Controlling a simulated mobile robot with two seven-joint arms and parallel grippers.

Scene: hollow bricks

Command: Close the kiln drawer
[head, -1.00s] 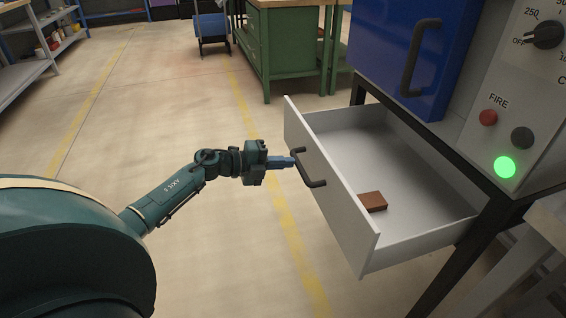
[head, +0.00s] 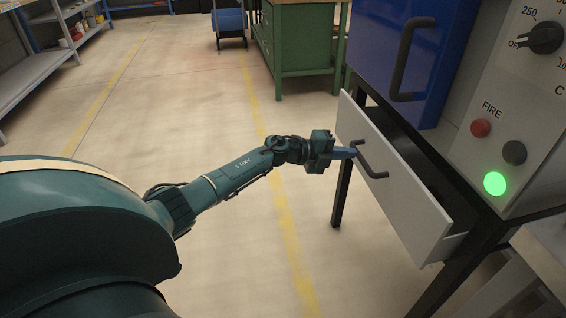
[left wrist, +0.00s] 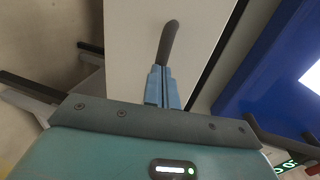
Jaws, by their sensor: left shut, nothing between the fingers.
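The kiln drawer (head: 405,190) is a light grey drawer under the blue kiln door, with a dark curved handle (head: 372,165) on its front. In the left wrist view, the shut fingers (left wrist: 162,84) point at the drawer front (left wrist: 135,45), by the end of the handle (left wrist: 168,42). I cannot tell if they touch it. The drawer's inside is mostly hidden. My right gripper is not in view.
The blue kiln door (head: 440,60) has its own dark handle. A control panel (head: 525,100) with a dial, buttons and a lit green lamp is at right. The black stand leg (head: 342,190) is below. A green cabinet (head: 300,45) stands behind. Open floor lies left.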

